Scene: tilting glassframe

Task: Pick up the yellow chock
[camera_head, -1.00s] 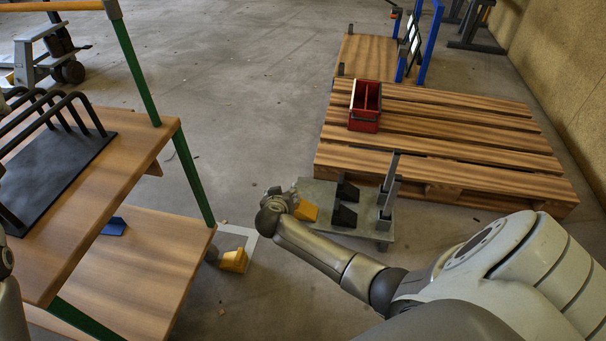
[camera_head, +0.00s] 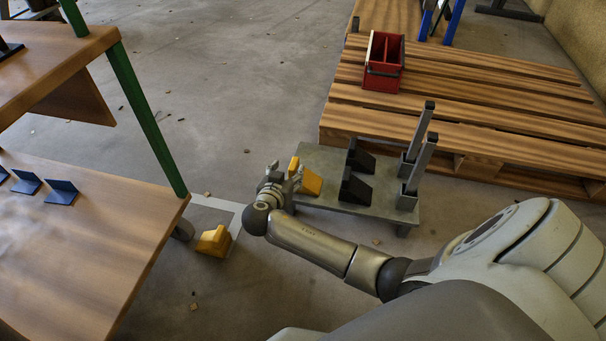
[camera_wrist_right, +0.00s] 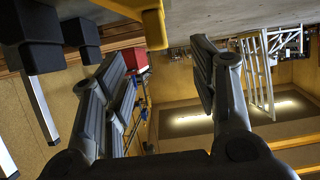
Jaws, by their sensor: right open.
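One yellow chock (camera_head: 311,183) sits on the low grey bench (camera_head: 325,160), at its left end. A second yellow chock (camera_head: 214,241) is on the floor by a pale marked frame. My right gripper (camera_head: 292,180) is at the left end of the bench, close beside the bench chock and partly covering it. In the right wrist view the gripper (camera_wrist_right: 160,78) is open with nothing between its fingers. A yellow part (camera_wrist_right: 152,22) shows at that view's top edge, cut off. I cannot tell whether a finger touches the chock. My left gripper is out of view.
Two black chocks (camera_head: 355,187) and two upright metal posts (camera_head: 421,165) stand on the bench right of the yellow chock. A wooden pallet (camera_head: 450,125) behind carries a red box (camera_head: 384,62). A wooden shelf table (camera_head: 85,235) with blue brackets is at left.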

